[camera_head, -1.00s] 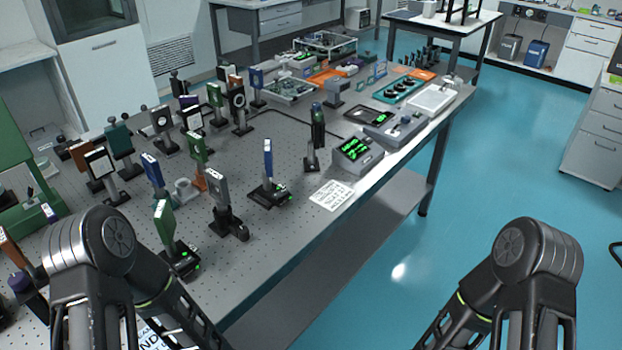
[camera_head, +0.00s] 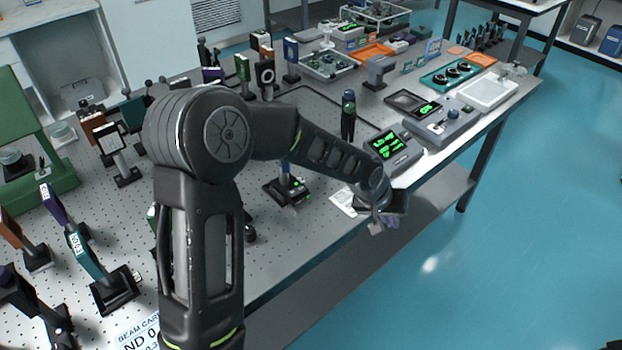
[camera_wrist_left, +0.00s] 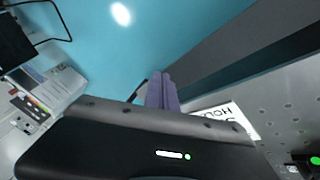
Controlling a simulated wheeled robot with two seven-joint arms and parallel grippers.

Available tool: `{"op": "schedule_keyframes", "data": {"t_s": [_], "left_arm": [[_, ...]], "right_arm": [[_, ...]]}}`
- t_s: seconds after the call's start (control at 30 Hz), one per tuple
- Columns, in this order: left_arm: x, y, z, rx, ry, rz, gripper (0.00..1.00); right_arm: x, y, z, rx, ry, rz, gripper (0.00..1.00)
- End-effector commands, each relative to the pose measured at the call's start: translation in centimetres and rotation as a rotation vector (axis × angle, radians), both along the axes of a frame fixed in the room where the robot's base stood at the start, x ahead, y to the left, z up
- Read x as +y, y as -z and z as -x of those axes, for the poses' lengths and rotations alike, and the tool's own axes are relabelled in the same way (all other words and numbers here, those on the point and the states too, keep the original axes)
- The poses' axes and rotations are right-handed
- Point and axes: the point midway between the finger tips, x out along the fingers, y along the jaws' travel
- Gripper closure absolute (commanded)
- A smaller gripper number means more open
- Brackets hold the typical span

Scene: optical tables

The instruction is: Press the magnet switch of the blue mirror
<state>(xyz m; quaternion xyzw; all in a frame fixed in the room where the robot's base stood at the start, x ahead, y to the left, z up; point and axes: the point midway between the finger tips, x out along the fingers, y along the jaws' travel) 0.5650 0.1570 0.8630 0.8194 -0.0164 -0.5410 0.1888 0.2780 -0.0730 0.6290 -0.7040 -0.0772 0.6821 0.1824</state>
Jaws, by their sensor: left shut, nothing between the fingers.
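The blue mirror stands on a black magnetic base (camera_head: 272,192) near the table's front edge in the head view. Small green lights show on the base; my left arm hides most of the blue plate. A green light at the right edge of the left wrist view may belong to this base. My left gripper (camera_head: 382,222) is shut and empty, out by the table's front edge, right of the base and apart from it. Its closed purple fingers show in the left wrist view (camera_wrist_left: 162,92). My right gripper is out of view.
A device with a green display (camera_head: 390,146) stands just behind my left gripper. A printed sheet (camera_head: 343,200) lies on the table beside it. A dark post-mounted part (camera_head: 348,115) stands behind the base. Open floor (camera_head: 470,260) lies beyond the table's front edge.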

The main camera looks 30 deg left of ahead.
Motion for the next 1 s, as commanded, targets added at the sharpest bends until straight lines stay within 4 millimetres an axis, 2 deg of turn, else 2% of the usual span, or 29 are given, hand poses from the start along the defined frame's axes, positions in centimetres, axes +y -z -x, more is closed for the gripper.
{"op": "schedule_keyframes", "data": {"t_s": [0.03,0.07,0.17,0.23,0.4,0.5,0.6,0.7,1.0], "left_arm": [[1.1,-1.9,-0.6,0.008,-0.038,-0.011,1.00],[1.8,-2.8,-0.8,0.021,-0.066,-0.017,1.00],[4.8,-5.8,-0.5,0.095,-0.199,-0.047,1.00],[7.4,-8.5,0.0,0.149,-0.328,-0.077,1.00],[13.9,-15.3,2.8,0.243,-0.685,-0.158,1.00],[16.5,-17.8,4.8,0.284,-0.865,-0.193,1.00],[17.9,-19.2,6.4,0.312,-0.994,-0.218,1.00],[18.6,-19.8,7.3,0.327,-1.062,-0.233,1.00],[18.8,-20.0,7.5,0.332,-1.079,-0.237,1.00]], "right_arm": [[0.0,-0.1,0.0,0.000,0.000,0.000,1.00],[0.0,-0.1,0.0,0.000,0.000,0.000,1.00],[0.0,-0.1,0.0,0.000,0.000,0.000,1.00],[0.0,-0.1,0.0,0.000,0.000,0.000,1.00],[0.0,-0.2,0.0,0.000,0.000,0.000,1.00],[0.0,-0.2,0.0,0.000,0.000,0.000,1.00],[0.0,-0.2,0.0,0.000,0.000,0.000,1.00],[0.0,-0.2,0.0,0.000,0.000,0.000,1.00],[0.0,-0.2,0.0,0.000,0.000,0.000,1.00]]}}
